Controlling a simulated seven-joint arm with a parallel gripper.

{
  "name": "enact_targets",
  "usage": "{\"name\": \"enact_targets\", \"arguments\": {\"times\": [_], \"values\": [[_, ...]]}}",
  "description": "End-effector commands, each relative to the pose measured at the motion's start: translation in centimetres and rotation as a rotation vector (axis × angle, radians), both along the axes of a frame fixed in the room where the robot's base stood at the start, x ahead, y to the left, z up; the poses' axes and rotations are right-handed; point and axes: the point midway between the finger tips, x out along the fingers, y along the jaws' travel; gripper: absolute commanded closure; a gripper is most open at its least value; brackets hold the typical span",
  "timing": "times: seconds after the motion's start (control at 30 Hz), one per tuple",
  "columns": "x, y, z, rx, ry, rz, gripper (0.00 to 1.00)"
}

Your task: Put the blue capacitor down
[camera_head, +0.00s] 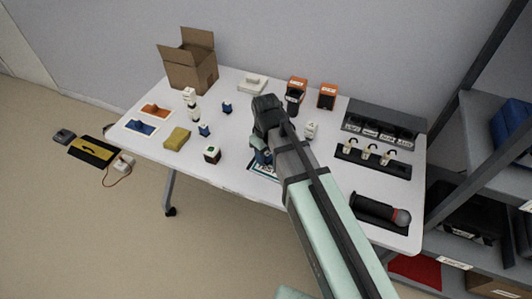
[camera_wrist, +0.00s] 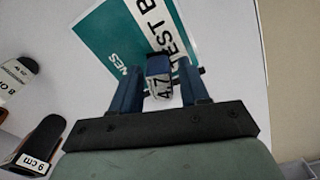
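The blue capacitor (camera_wrist: 159,66) sits between the fingertips of my gripper (camera_wrist: 160,75) in the wrist view, with a white label reading 47. A little blue of the capacitor (camera_head: 264,157) shows there. Whether the capacitor touches the sheet cannot be told.
Orange boxes (camera_head: 327,96) are behind.

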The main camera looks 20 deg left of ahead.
Motion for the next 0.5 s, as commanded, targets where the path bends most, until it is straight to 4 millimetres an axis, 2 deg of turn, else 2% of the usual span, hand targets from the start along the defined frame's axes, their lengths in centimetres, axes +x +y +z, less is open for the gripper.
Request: {"name": "enact_targets", "arguments": {"times": [0.13, 0.5], "values": [[0.0, 0.0, 0.01, 0.0, 0.0, 0.0, 0.43], [0.02, 0.02, 0.62, 0.001, -0.001, 0.0, 0.43]]}}
